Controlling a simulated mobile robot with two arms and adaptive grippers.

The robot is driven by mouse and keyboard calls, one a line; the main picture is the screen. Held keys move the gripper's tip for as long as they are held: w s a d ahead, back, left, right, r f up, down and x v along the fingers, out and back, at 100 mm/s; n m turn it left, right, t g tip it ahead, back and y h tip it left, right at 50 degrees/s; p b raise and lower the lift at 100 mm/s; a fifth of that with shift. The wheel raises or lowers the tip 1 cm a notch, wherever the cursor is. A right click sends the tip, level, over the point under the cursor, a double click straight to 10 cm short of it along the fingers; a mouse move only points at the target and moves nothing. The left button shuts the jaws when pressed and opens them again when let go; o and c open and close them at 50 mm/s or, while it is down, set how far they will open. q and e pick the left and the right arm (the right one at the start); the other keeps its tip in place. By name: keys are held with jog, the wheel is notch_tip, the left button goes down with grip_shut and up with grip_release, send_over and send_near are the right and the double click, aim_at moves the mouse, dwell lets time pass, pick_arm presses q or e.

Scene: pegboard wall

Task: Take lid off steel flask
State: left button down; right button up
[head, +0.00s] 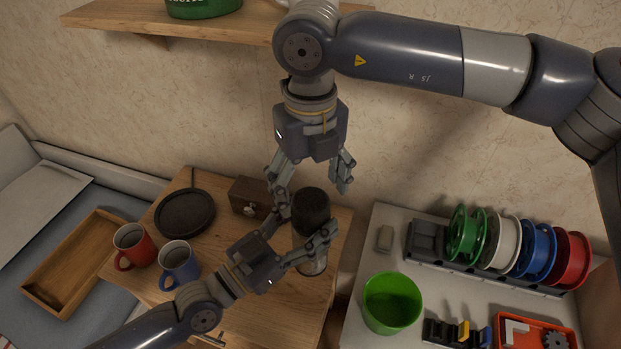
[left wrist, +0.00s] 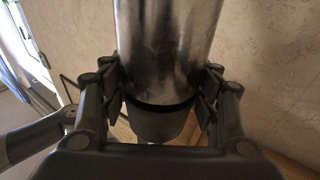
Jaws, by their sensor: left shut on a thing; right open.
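The steel flask (head: 312,264) stands roughly upright over the wooden cabinet top, with its dark lid (head: 311,207) uppermost. I cannot tell whether its base touches the wood. My left gripper (head: 303,228) is shut on the flask's body below the lid, one finger on each side. In the left wrist view the shiny flask body (left wrist: 165,45) fills the space between the fingers, with a dark ring and a grey end section below it. My right gripper (head: 311,182) points down just above the lid, open, with its fingers apart on either side and empty.
A red mug (head: 131,243), a blue mug (head: 178,262), a black round pan (head: 185,212) and a small wooden box (head: 248,197) share the cabinet top (head: 283,309). A green cup (head: 391,302) and several spools (head: 537,250) stand on the right bench. A wooden shelf (head: 225,28) is above.

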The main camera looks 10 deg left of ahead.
aim_at(311, 198)
notch_tip(311, 198, down, 6)
jog(key=shift+r, duration=0.1)
jog(key=shift+c, duration=0.5)
jog(key=c, duration=1)
jog(key=shift+w+n, duration=0.1)
jog(key=shift+n, duration=1.5)
jog(key=o, duration=1.2)
jog(key=shift+c, duration=0.2)
